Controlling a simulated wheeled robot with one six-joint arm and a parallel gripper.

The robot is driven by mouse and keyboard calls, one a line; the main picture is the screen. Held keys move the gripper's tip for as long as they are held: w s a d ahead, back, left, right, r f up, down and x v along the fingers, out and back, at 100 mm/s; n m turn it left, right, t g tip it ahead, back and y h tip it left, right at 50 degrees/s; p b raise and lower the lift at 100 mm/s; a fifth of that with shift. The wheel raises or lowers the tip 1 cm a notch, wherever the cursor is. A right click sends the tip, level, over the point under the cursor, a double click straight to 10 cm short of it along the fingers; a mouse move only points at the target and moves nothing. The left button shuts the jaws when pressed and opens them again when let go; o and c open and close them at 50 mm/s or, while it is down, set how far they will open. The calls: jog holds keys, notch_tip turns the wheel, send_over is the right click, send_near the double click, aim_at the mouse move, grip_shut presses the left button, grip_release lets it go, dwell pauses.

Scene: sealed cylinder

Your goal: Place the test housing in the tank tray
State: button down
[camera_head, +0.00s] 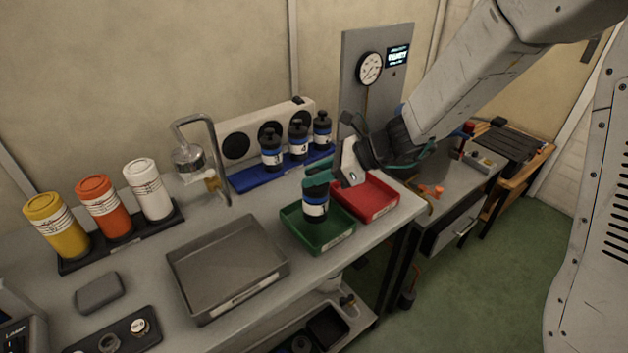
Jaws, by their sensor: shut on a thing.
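A dark cylinder with a white and blue label, seemingly the test housing (315,210), stands upright at the green tray (330,243). My gripper (317,180) reaches in from the upper right, its teal fingers shut around the cylinder's top. The cylinder's lower end is within the green tray's outline; I cannot tell whether it touches the tray floor. A large grey tray (220,262) with a front label lies empty to the left. A red tray (380,212) adjoins the green one on the right, partly behind my gripper. The tray labels are too small to read, so I cannot tell which is the tank tray.
Several similar dark bottles stand on a blue rack (250,181) behind. Yellow (52,225), orange (104,208) and white (148,190) canisters stand at the left. A glass apparatus (188,158) stands behind the grey tray. A gauge panel (375,75) rises at the back.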

jog(key=shift+f, duration=1.6)
jog(key=c, duration=1.1)
grip_release()
jog(key=shift+c, duration=0.2)
jog(key=shift+d, duration=0.1)
